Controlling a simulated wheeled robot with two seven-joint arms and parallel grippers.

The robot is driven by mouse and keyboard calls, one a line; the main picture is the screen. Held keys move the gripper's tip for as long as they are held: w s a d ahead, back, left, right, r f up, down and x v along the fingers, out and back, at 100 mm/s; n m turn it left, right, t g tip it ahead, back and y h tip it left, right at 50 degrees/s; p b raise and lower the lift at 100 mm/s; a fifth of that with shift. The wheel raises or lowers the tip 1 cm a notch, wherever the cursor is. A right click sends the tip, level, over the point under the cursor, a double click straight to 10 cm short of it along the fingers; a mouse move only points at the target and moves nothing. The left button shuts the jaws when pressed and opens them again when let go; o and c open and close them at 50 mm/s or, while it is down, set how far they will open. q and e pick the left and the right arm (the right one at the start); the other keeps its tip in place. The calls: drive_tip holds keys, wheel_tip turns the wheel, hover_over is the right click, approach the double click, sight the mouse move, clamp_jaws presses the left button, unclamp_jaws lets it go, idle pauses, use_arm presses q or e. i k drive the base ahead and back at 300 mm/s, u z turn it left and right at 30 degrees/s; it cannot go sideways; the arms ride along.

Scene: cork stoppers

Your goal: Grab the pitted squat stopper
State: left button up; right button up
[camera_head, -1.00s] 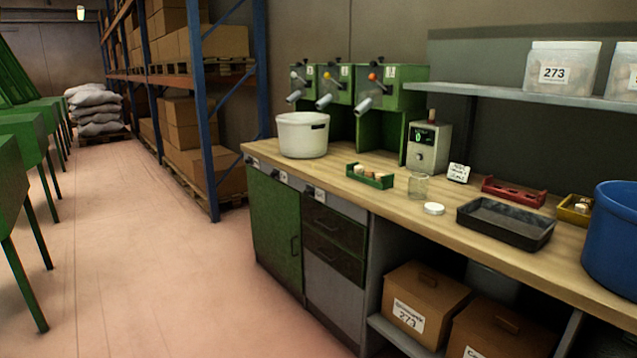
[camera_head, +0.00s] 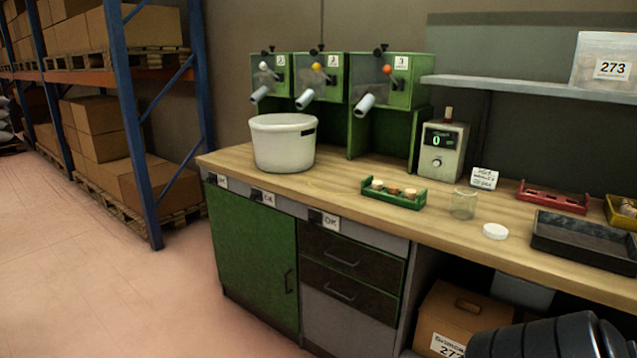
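A small green tray (camera_head: 385,203) on the wooden counter holds three cork stoppers in a row: a left one (camera_head: 377,184), a middle one (camera_head: 393,189) and a right one (camera_head: 410,193). A yellow tray (camera_head: 620,216), cut by the right edge, also holds small pale pieces. Neither gripper shows; a dark ribbed part, apparently of my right arm, enters at the bottom right, below and in front of the counter.
A glass jar (camera_head: 463,204) and white lid (camera_head: 495,231) stand right of the green tray. A black tray (camera_head: 585,241), red rack (camera_head: 552,197), sign (camera_head: 484,178) and display box (camera_head: 444,150) are near. A white bucket (camera_head: 283,143) stands left. Counter before the green tray is clear.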

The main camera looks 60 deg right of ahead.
sight(393, 190)
drive_tip(key=z, duration=0.6)
drive_tip(key=i, duration=1.3)
drive_tip(key=z, duration=1.1)
